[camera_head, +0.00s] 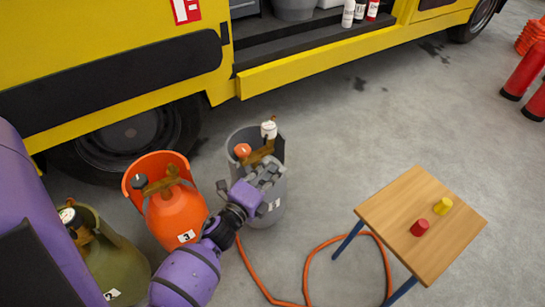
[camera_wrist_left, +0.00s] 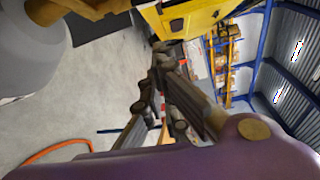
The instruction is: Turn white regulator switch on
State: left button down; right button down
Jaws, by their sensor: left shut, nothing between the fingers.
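A grey gas cylinder (camera_head: 268,212) stands on the floor with a brass regulator at its top. A white round switch (camera_head: 269,129) sits at the regulator's upper end, and an orange-red knob (camera_head: 243,150) sits to its left. My left gripper (camera_head: 271,167) is shut and empty, over the front of the cylinder's top, just below the white switch in the picture. It hides part of the regulator. In the left wrist view the shut fingers (camera_wrist_left: 160,62) show with the grey cylinder (camera_wrist_left: 30,52) at upper left; the white switch cannot be seen there. My right gripper is not in view.
An orange cylinder (camera_head: 178,218) and an olive-green one (camera_head: 118,268) stand to the left. A yellow truck (camera_head: 300,72) is behind. A small wooden table (camera_head: 400,205) with red and yellow knobs stands right. An orange hose (camera_head: 311,263) lies between.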

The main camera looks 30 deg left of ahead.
aim_at(265, 139)
pick_arm(q)
jog(key=w+a+b, duration=0.2)
jog(key=w+a, duration=0.2)
jog(key=w, duration=0.3)
jog(key=shift+w, duration=0.4)
jog(key=shift+s+a+r+n, duration=0.25)
jog(key=shift+a+n, duration=0.15)
jog(key=shift+n, duration=0.3)
jog(key=shift+w, duration=0.1)
